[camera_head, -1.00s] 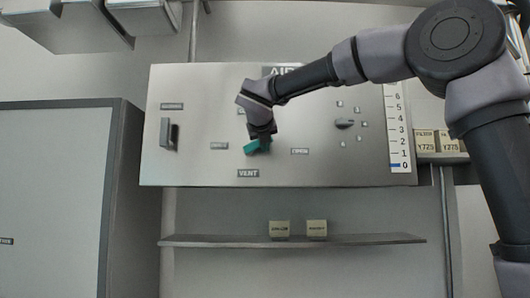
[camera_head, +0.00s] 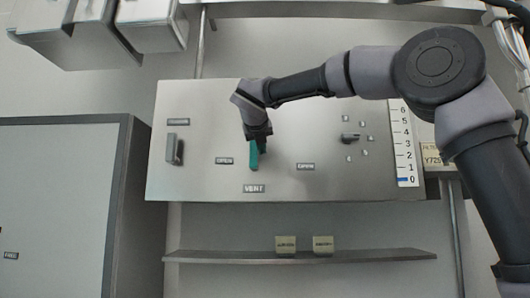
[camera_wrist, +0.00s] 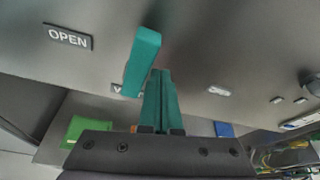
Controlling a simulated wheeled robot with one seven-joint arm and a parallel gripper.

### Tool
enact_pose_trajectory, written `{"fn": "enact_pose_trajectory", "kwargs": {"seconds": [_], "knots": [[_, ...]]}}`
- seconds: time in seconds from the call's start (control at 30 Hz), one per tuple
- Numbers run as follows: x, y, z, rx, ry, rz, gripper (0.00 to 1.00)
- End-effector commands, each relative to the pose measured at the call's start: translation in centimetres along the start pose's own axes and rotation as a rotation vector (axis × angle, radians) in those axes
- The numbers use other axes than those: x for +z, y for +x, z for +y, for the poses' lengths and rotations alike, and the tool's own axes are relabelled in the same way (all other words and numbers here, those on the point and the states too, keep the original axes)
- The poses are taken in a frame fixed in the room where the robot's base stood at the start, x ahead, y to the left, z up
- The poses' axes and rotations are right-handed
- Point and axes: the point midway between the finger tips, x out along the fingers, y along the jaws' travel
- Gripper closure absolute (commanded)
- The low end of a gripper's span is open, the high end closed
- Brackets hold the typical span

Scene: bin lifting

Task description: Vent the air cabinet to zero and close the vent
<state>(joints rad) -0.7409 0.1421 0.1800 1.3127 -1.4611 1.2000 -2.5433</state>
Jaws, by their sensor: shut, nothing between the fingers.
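The grey air cabinet panel (camera_head: 210,180) fills the middle of the head view. Its teal vent lever (camera_head: 254,154) stands about upright above the VENT label (camera_head: 254,188), between two OPEN labels. The lever also shows in the wrist view (camera_wrist: 142,60). My gripper (camera_head: 260,137) is at the lever, partly covering its upper end. In the wrist view my shut fingers (camera_wrist: 160,100) are just beside and below the lever, with nothing between them; whether they touch it I cannot tell. The gauge (camera_head: 407,150) has its blue mark at 0.
A grey handle (camera_head: 173,150) is at the panel's left and a small dark knob (camera_head: 350,137) at its right. A shelf (camera_head: 215,257) with two small labelled blocks runs below. A large cabinet (camera_head: 60,205) stands at left. Bins (camera_head: 150,25) hang above.

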Motion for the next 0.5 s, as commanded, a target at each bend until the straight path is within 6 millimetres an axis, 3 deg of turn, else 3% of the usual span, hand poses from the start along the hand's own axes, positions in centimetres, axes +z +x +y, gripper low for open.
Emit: {"fn": "enact_pose_trajectory", "kwargs": {"seconds": [0.5], "knots": [[0.73,-0.30,1.05,-0.038,-0.122,-0.003,1.00]]}}
